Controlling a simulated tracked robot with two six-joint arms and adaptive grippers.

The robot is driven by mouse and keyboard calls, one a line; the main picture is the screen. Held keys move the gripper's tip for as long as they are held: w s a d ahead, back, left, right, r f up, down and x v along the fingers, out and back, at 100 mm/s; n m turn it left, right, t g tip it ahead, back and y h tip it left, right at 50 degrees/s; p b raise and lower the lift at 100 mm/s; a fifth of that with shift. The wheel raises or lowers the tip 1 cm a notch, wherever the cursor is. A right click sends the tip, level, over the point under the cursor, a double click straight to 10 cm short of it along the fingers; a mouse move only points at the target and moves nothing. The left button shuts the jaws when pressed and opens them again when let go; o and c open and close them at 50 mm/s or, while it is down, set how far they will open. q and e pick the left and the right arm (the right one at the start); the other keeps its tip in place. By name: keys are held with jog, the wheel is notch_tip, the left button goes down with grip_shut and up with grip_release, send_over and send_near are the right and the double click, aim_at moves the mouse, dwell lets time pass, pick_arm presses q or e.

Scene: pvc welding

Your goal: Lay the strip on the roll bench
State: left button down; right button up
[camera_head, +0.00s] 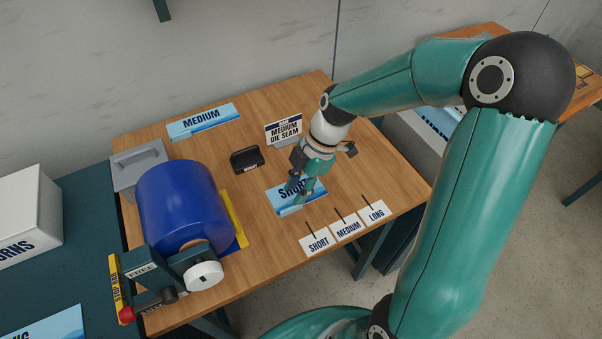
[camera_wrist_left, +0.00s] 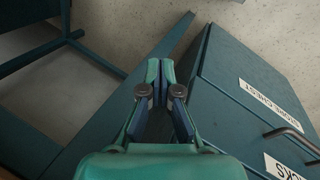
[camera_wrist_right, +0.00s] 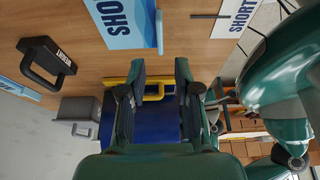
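A blue and white strip marked SHORT (camera_head: 297,196) lies on the wooden top of the roll bench (camera_head: 365,165), right of the blue roll. It also shows in the right wrist view (camera_wrist_right: 125,22), cut off by the top edge, with a raised blue lip along its side. My right gripper (camera_head: 301,188) points down at the strip and hides part of it. In the right wrist view its two fingers (camera_wrist_right: 160,65) are apart with nothing between them. My left gripper (camera_wrist_left: 160,68) shows only in its wrist view, fingertips together and empty, away from the bench top.
The blue roll (camera_head: 184,207) stands at the bench's left with a stop bar (camera_head: 118,290). A black weight (camera_head: 247,159), a MEDIUM piece (camera_head: 203,121), a die seam sign (camera_head: 284,130) and SHORT, MEDIUM, LONG cards (camera_head: 346,229) are around. A store chest (camera_wrist_left: 255,100) is near my left gripper.

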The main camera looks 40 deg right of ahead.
jog(key=v, duration=0.5)
jog(key=shift+d+r, duration=0.15)
jog(key=shift+r, duration=0.2)
jog(key=shift+s, duration=0.1)
